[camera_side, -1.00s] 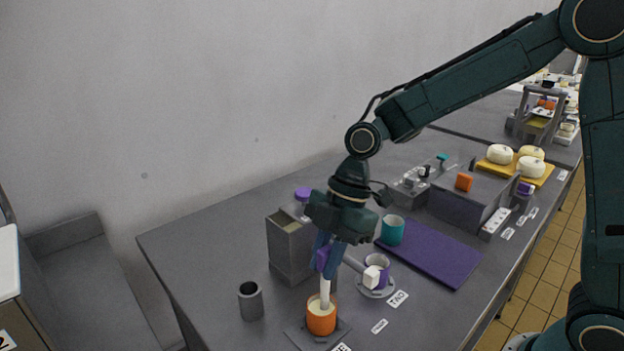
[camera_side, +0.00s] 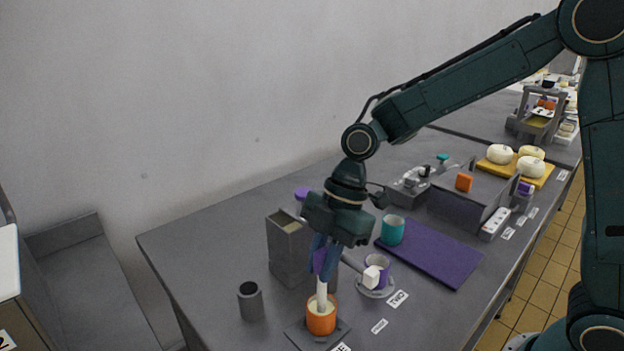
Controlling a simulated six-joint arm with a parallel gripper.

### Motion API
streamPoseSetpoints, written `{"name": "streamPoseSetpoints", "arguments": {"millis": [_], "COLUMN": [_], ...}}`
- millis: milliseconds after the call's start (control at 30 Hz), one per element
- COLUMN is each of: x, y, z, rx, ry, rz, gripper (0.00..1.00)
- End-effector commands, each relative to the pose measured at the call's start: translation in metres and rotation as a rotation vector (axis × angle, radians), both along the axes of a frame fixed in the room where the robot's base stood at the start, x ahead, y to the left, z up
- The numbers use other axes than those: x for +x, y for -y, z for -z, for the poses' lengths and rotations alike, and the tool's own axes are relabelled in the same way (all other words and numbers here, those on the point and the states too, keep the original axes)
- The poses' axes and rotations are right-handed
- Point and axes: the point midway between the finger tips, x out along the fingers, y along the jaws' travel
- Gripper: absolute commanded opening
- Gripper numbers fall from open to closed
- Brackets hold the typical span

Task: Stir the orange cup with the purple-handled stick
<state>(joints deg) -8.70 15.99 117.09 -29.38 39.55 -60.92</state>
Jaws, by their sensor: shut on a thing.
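The orange cup (camera_side: 321,319) stands on a dark square plate (camera_side: 298,333) near the table's front edge. Pale contents show inside it. My gripper (camera_side: 322,270) is above the cup, shut on the purple handle of the stick (camera_side: 321,293). The stick's pale shaft points down, nearly upright, with its lower end inside the cup. The tip is hidden by the cup. The fingers partly cover the purple handle.
A grey cylinder (camera_side: 250,302) stands left of the cup, and a tall grey box (camera_side: 287,250) behind it.

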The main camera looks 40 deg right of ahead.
Motion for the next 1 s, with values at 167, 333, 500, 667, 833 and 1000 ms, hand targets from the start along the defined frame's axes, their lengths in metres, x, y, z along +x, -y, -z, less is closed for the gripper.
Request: {"name": "streamPoseSetpoints", "arguments": {"millis": [167,333,500,667,833,1000], "x": [0.000,0.000,0.000,0.000,0.000,0.000], "y": [0.000,0.000,0.000,0.000,0.000,0.000], "z": [-0.004,-0.013,-0.022,-0.031,-0.041,-0.050], "rx": [0.000,0.001,0.001,0.001,0.000,0.001], "ry": [0.001,0.003,0.002,0.002,0.001,0.001], "rz": [-0.001,-0.001,0.000,0.000,-0.001,-0.001], "gripper": [0.00,0.00,0.00,0.00,0.00,0.00]}}
